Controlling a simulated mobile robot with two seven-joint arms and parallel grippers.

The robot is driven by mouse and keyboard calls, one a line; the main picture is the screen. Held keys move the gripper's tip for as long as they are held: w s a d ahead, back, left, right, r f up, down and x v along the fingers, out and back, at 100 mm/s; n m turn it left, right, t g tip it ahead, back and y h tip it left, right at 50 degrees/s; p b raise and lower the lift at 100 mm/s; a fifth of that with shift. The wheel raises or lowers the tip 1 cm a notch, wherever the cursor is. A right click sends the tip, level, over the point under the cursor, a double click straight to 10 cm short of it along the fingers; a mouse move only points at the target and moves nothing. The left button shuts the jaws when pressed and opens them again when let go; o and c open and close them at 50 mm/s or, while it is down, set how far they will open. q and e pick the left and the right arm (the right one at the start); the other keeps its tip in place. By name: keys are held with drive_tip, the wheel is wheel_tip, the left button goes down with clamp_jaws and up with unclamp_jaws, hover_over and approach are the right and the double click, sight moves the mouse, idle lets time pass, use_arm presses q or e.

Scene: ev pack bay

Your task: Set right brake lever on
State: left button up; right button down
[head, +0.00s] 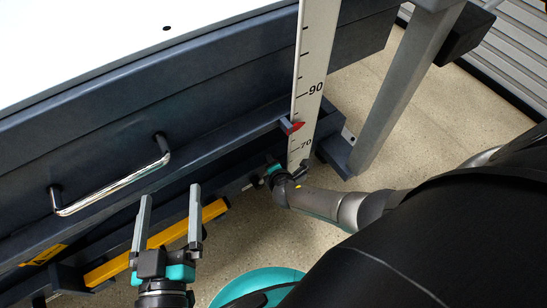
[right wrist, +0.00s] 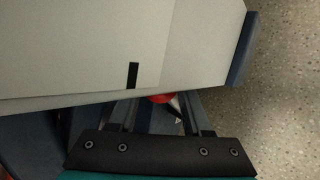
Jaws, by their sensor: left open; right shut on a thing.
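My right gripper (head: 268,172) is low beside the bench, at the foot of the white scale post, and its jaws are hard to make out in the head view. In the right wrist view, its fingers (right wrist: 160,110) stand on either side of a red part (right wrist: 160,98), which I take to be the right brake lever. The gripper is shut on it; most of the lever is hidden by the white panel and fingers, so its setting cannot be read. My left gripper (head: 170,197) is open and empty, in front of the bench above a yellow bar (head: 155,243).
The dark bench (head: 100,120) with a chrome handle (head: 112,182) fills the left. The white scale post (head: 306,85) bears a red pointer (head: 291,126) above my right gripper. A grey leg (head: 395,95) stands right of it.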

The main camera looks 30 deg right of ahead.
idle(0.6)
drive_tip(key=shift+s+a+r+n+t+h, duration=0.1)
drive_tip(key=shift+a+r+n+h, duration=0.2)
drive_tip(key=shift+a+h, duration=0.3)
drive_tip(key=shift+a+r+n+t+h, duration=0.1)
drive_tip(key=shift+a+r+n+h, duration=0.05)
drive_tip(key=shift+a+n+h, duration=0.3)
drive_tip(key=shift+s+a+r+n+t+h, duration=0.1)
drive_tip(key=shift+a+r+n+h, duration=0.15)
drive_tip(key=shift+a+h, duration=0.4)
drive_tip(key=c, duration=0.6)
unclamp_jaws()
drive_tip(key=shift+c, duration=0.2)
drive_tip(key=shift+a+r, duration=0.1)
drive_tip(key=shift+a, duration=0.05)
